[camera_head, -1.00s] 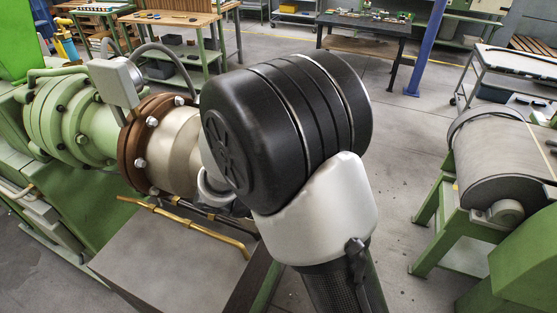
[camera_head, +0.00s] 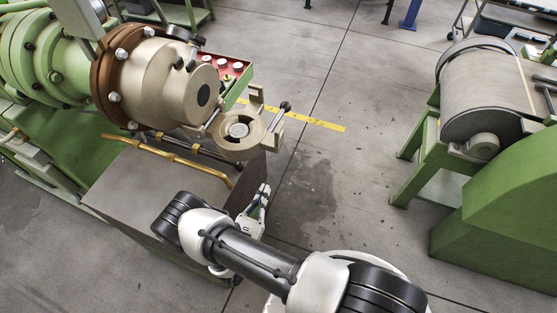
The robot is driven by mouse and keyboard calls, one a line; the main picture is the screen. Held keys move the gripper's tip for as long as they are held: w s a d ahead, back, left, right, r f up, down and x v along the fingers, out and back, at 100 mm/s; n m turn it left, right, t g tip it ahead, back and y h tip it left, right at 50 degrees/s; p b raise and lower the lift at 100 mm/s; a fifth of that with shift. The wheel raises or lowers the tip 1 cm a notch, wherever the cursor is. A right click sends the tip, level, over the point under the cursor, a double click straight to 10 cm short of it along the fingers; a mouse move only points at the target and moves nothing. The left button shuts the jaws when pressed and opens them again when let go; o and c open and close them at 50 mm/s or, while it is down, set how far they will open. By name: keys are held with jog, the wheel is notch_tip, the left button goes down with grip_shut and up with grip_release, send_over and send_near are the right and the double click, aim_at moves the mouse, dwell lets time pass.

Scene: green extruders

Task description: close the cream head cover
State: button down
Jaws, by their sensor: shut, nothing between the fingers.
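The cream head cover (camera_head: 229,143) stands swung out on the right of the cream extruder head (camera_head: 165,88). It is a round hinged piece with a ring in its middle and a dark-knobbed handle at its right. The head's front face with a dark round centre is exposed, so the cover is open. My gripper (camera_head: 264,188) is shut and empty, below and slightly right of the cover, apart from it. The fingertips are small in the picture.
Brass pipes (camera_head: 180,158) run below the head, above a grey box-like base (camera_head: 135,190). A red panel with white knobs (camera_head: 230,70) sits behind the cover. A green-framed roller machine (camera_head: 490,100) stands at right. Open floor lies between.

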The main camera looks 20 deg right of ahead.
jog(key=w+d+r, duration=0.5)
jog(key=w, duration=0.2)
jog(key=shift+w+d+r+b, duration=0.3)
jog(key=shift+r+b, duration=0.1)
jog(key=shift+b, duration=0.05)
dwell(0.3)
